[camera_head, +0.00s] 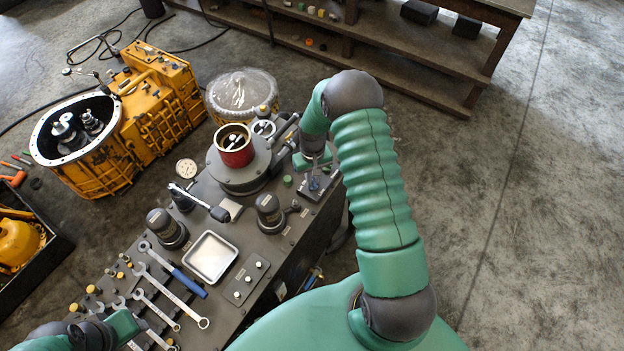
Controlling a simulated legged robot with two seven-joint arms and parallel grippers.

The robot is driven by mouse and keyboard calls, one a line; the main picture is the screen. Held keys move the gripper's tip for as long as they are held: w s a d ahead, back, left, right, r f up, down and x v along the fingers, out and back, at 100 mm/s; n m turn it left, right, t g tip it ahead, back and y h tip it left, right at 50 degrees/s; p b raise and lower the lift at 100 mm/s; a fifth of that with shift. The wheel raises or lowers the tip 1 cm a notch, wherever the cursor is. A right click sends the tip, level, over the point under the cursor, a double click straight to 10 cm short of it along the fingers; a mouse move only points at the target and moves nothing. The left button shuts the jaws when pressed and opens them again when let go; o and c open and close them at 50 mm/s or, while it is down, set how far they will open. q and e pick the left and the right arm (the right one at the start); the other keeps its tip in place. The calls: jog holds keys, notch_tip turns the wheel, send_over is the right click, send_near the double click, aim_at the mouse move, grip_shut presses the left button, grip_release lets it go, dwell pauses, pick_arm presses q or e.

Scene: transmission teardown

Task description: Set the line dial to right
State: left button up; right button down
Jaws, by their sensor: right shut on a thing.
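The line dial seems to be a small dark-blue knob (314,184) on a dark plate at the bench's right end. My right gripper (315,175) points down over it, shut on the knob; the fingers are small in view and the dial's pointing direction cannot be read. The arm comes down from above and partly covers this corner. My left gripper (98,333) is at the bottom left edge, over the wrench area; its fingers are not clear enough to tell open from shut.
The grey bench (225,310) carries a red-topped cylinder (234,148), a metal tray (210,257), dark domed units and several wrenches. A green button (287,181) sits left of the dial. A yellow gearbox housing (158,105) stands behind. The floor at right is clear.

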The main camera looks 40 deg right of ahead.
jog(key=shift+s+f+m, duration=0.15)
jog(key=shift+s+m, duration=0.05)
jog(key=shift+m, duration=0.6)
jog(key=c, duration=1.6)
grip_release()
jog(key=shift+a, duration=0.1)
jog(key=shift+o, duration=0.7)
jog(key=shift+s, duration=0.1)
jog(key=shift+w, duration=0.25)
jog(key=shift+r+b, duration=0.2)
jog(key=shift+b, duration=0.1)
